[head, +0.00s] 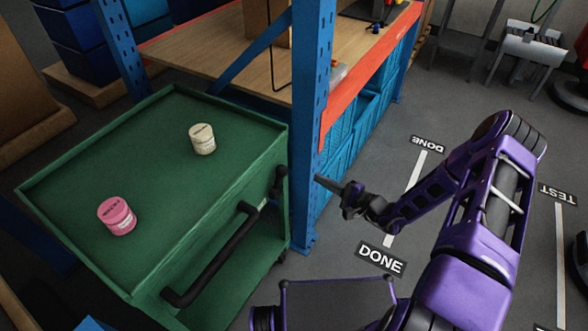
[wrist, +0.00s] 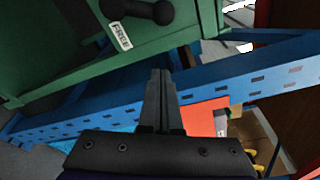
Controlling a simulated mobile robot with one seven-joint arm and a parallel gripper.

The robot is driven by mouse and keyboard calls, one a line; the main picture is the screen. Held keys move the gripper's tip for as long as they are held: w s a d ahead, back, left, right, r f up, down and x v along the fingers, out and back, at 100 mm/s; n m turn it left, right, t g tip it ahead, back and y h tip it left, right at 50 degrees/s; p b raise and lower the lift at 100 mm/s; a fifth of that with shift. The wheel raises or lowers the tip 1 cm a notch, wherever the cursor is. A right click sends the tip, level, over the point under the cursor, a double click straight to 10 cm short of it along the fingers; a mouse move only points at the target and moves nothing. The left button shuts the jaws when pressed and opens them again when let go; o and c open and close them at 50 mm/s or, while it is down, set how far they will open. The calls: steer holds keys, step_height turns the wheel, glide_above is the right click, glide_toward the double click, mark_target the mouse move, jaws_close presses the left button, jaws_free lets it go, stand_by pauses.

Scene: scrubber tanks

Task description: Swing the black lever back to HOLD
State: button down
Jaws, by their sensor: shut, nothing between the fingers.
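The black lever (head: 278,182) is on the near right end of the green cart, above the right end of the cart's handle. In the wrist view the lever (wrist: 140,11) lies at the top edge, partly cut off, with a white FREE label (wrist: 122,36) beside it. No HOLD label can be read. My gripper (head: 321,181) is to the right of the lever, apart from it, in front of the blue post. In the wrist view my gripper (wrist: 161,76) is shut and empty, its fingers together below the lever.
The green cart (head: 165,268) carries a pink jar (head: 117,216) and a cream jar (head: 202,139). A black handle (head: 215,258) juts from its side. A blue rack post (head: 304,130) stands close behind my gripper. Open floor with DONE signs (head: 381,259) lies to the right.

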mark_target(279, 182)
steer(key=x, duration=1)
steer(key=shift+s+a+r, duration=0.4)
steer(key=shift+s+r, duration=0.1)
steer(key=shift+s, duration=0.4)
steer(key=shift+s+a+r, duration=0.25)
steer(key=shift+s+r, duration=0.1)
steer(key=shift+s, duration=0.35)
